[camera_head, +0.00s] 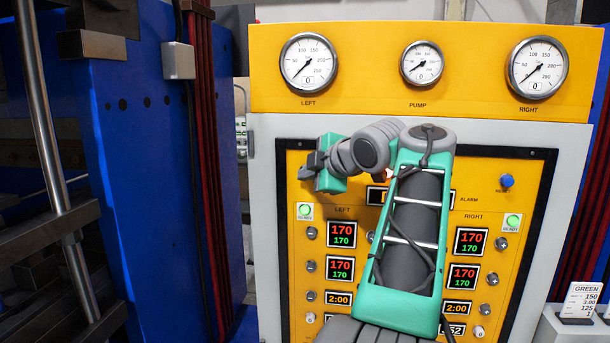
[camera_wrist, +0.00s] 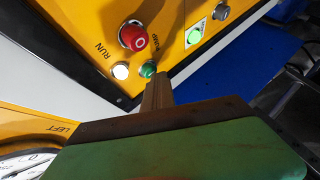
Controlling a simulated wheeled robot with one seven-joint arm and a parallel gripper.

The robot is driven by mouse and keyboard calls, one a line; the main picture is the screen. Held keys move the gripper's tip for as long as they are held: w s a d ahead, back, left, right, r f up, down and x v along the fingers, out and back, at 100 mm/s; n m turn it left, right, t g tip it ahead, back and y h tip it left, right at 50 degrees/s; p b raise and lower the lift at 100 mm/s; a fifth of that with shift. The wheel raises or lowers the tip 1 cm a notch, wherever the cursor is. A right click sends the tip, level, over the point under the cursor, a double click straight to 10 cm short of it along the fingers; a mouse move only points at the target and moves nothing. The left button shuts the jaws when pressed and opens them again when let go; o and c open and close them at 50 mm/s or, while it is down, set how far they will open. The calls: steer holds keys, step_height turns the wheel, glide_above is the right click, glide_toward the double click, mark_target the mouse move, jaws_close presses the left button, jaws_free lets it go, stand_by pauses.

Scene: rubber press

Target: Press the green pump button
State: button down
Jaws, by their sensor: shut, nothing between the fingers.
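The green pump button (camera_wrist: 148,69) shows in the wrist view, small and round, on the yellow panel beside the word PUMP. My gripper (camera_wrist: 156,80) is shut and empty, with its fingertips close to the button. I cannot tell whether they touch it. In the head view my arm reaches across the panel and hides part of it. The pump button is hidden there.
A red knob (camera_wrist: 134,37) and a lit white button (camera_wrist: 121,72) marked RUN sit near the green button. A lit green ready lamp (camera_wrist: 194,34) is further right. Three gauges, including the pump gauge (camera_head: 423,64), line the panel top. A blue press frame (camera_head: 160,180) stands left.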

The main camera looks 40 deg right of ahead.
steer(key=shift+s+a+b, duration=0.35)
steer(key=shift+s+a, duration=0.2)
steer(key=shift+a, duration=0.15)
steer(key=s+a+b, duration=0.1)
steer(key=a, duration=0.1)
steer(key=s+a+b, duration=0.1)
steer(key=s+a, duration=0.1)
stand_by(0.7)
